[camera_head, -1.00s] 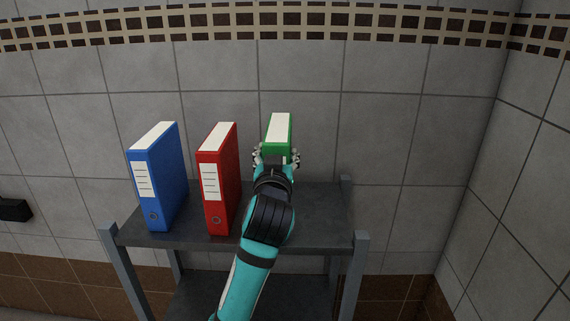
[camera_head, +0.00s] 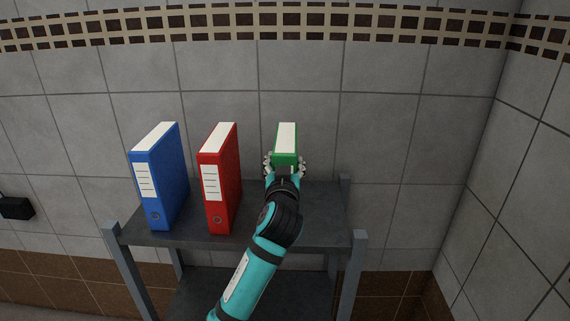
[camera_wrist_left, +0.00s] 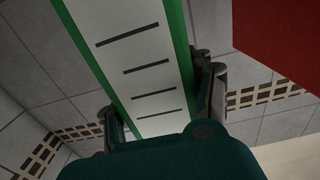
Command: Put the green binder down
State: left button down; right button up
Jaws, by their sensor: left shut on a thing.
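The green binder (camera_head: 286,141) is upright over the right part of the grey shelf's top board (camera_head: 318,213), its white page side up. My left gripper (camera_head: 285,165) is shut on it from the front, one finger on each side. In the left wrist view the binder's white label (camera_wrist_left: 145,65) with several black lines faces the camera, and the gripper's fingers (camera_wrist_left: 163,115) press its two sides. My arm hides the binder's bottom, so I cannot tell whether it touches the board. My right gripper is not in view.
A red binder (camera_head: 220,180) stands upright to the left of the green one, with a gap between. A blue binder (camera_head: 160,178) stands further left. The board is free at its right end. A tiled wall (camera_head: 390,130) is right behind the shelf.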

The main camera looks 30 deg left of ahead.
pick_arm(q)
jog(key=c, duration=0.6)
grip_release()
jog(key=shift+o, duration=0.5)
jog(key=shift+s, duration=0.1)
jog(key=shift+r, duration=0.15)
jog(key=b+v, duration=0.2)
jog(key=v, duration=1)
jog(key=shift+b, duration=0.35)
